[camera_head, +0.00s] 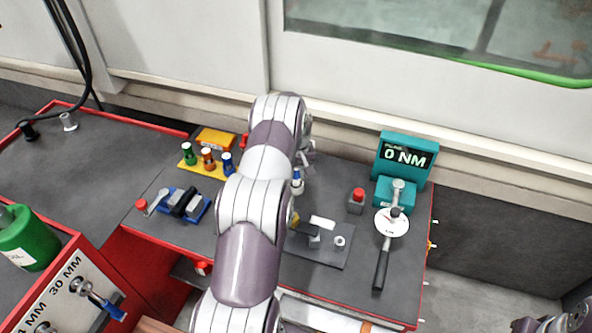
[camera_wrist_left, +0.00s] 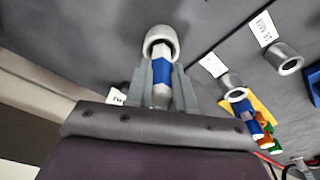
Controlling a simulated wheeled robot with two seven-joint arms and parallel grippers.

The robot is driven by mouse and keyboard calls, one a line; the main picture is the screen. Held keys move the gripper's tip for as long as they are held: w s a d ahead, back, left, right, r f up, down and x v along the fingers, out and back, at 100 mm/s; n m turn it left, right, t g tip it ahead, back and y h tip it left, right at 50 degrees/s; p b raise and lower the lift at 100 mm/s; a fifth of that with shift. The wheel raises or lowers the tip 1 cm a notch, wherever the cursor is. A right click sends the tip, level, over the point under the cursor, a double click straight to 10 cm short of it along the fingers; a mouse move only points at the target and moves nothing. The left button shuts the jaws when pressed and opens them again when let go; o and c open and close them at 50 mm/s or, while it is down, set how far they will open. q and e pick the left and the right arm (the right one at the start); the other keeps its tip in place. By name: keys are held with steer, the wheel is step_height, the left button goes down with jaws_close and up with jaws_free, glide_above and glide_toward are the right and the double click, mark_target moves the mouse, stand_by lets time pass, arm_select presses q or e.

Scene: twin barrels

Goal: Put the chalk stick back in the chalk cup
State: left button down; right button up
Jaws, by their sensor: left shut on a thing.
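I cannot make out a chalk stick or a chalk cup in either view. My left gripper (camera_wrist_left: 160,88) is shut on a silver piece with a blue band (camera_wrist_left: 161,70). In the head view the held piece (camera_head: 297,184) shows as a small white and blue shape beside my left arm. My left arm hides most of the gripper there and part of the bench (camera_head: 180,268). Only a bit of my right arm shows at the bottom right corner; its fingers are not visible.
A yellow rack (camera_head: 188,160) holds green, orange and blue sockets. A blue clamp-like tool (camera_head: 184,203) lies left of my arm. To the right are a grey plate (camera_head: 325,256), a red button (camera_head: 358,194), a dial wrench (camera_head: 384,255) and a teal "0 NM" display (camera_head: 390,148).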

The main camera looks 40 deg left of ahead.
arm_select(q)
steer(key=shift+f+b, duration=0.85)
steer(key=shift+f, duration=0.4)
steer(key=c, duration=0.9)
jaws_free()
steer(key=r, duration=0.8)
steer(key=s+d+r+b, duration=0.1)
steer(key=r, duration=0.3)
steer(key=shift+r, duration=0.35)
